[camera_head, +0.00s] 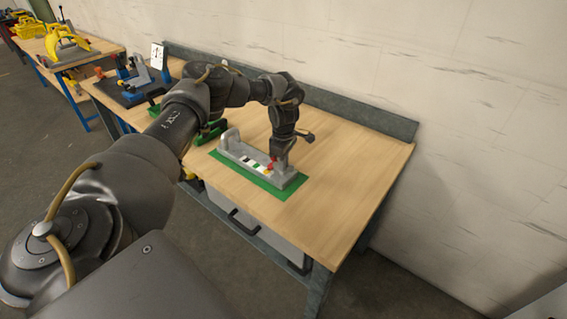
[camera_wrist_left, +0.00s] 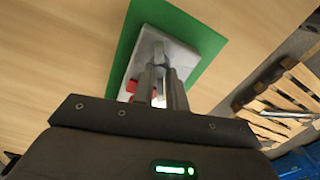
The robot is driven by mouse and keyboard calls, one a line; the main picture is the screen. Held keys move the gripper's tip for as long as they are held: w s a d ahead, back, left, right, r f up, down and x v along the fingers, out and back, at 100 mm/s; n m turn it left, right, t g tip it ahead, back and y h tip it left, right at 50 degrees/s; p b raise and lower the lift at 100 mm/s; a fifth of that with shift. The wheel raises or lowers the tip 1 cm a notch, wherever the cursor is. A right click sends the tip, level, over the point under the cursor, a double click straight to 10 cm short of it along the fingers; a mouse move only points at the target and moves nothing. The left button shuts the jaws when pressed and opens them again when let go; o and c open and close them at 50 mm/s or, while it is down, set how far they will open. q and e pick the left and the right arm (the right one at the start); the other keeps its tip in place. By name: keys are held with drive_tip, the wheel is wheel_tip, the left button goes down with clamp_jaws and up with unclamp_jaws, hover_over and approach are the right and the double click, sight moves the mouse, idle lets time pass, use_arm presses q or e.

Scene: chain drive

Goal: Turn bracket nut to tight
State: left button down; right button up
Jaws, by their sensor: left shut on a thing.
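A grey bracket fixture (camera_head: 237,153) stands on a green mat (camera_head: 283,193) on the wooden bench. It has upright ends and a row of coloured marks along its base. My left gripper (camera_head: 277,158) points down at the fixture's right end. Its fingers (camera_wrist_left: 163,88) are close together over the grey fixture (camera_wrist_left: 184,58) in the left wrist view, shut on what I take to be the bracket nut. The nut is mostly hidden by the fingers. A red part (camera_head: 271,165) is beside the fingers and also shows in the wrist view (camera_wrist_left: 131,87). My right gripper is out of view.
The wooden bench top (camera_head: 345,165) is clear to the right of the mat. A grey ledge (camera_head: 350,115) runs along its wall side. Blue and grey fixtures (camera_head: 140,78) stand at its far left end. A pallet (camera_wrist_left: 285,100) lies beyond the bench edge in the wrist view.

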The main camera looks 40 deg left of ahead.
use_arm(q)
drive_tip(key=m, duration=0.4)
drive_tip(key=shift+m+b, duration=0.3)
drive_tip(key=shift+m, duration=1.8)
drive_tip(key=c, duration=1.4)
unclamp_jaws()
drive_tip(key=shift+d, duration=0.1)
drive_tip(key=shift+r, duration=0.1)
wheel_tip(320, 180, up, 11)
drive_tip(key=b, duration=0.2)
